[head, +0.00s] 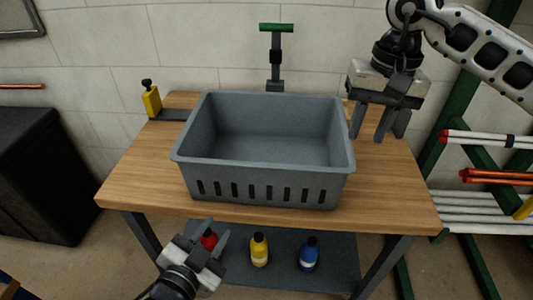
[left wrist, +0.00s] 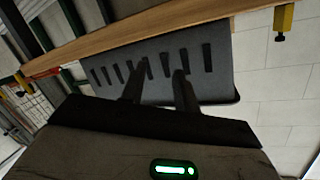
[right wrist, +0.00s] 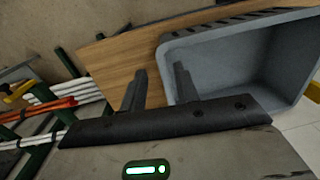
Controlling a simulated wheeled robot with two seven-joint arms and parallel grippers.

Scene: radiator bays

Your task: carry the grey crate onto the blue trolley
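The grey crate (head: 265,180) sits upright and empty on the wooden workbench (head: 390,200), its slotted long wall facing me. It also shows in the left wrist view (left wrist: 220,65) and the right wrist view (right wrist: 215,50). My left gripper (head: 217,228) is open and empty, low in front of the bench's front edge, apart from the crate. My right gripper (head: 368,136) is open at the crate's right end, fingers pointing down near the rim; I cannot tell whether they touch or straddle it. No blue trolley shows in any view.
Red, yellow and blue bottles (head: 309,254) stand on the lower shelf. A black cabinet (head: 38,170) is at left, a green rack with rods (head: 485,200) at right.

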